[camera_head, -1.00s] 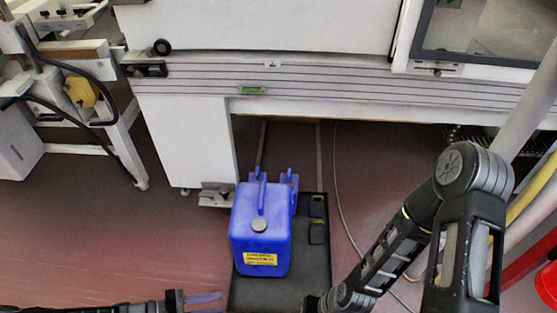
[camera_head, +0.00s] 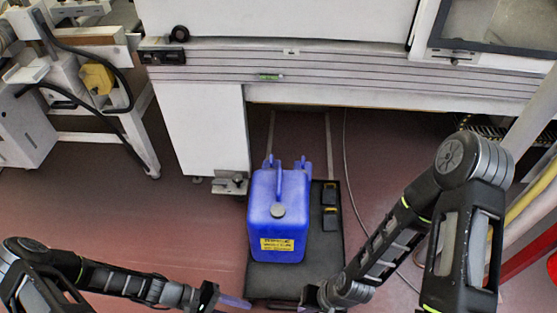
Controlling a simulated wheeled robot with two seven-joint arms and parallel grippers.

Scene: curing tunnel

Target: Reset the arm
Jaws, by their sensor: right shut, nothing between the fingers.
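My right arm comes in from the right, and its gripper (camera_head: 306,300) is low in the view, at the front edge of the dark platform. It is shut and empty, apart from the blue canister. My left arm comes in from the lower left, and its gripper (camera_head: 232,302) points right, near the platform's front left corner. Its fingers are partly cut off by the bottom edge, so I cannot tell how far apart they are.
A blue canister (camera_head: 264,215) with a yellow label stands upright on the dark platform (camera_head: 325,250). A white machine (camera_head: 205,120) stands behind, with open space beneath. A cable (camera_head: 348,170) lies on the floor. Red floor at left is clear.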

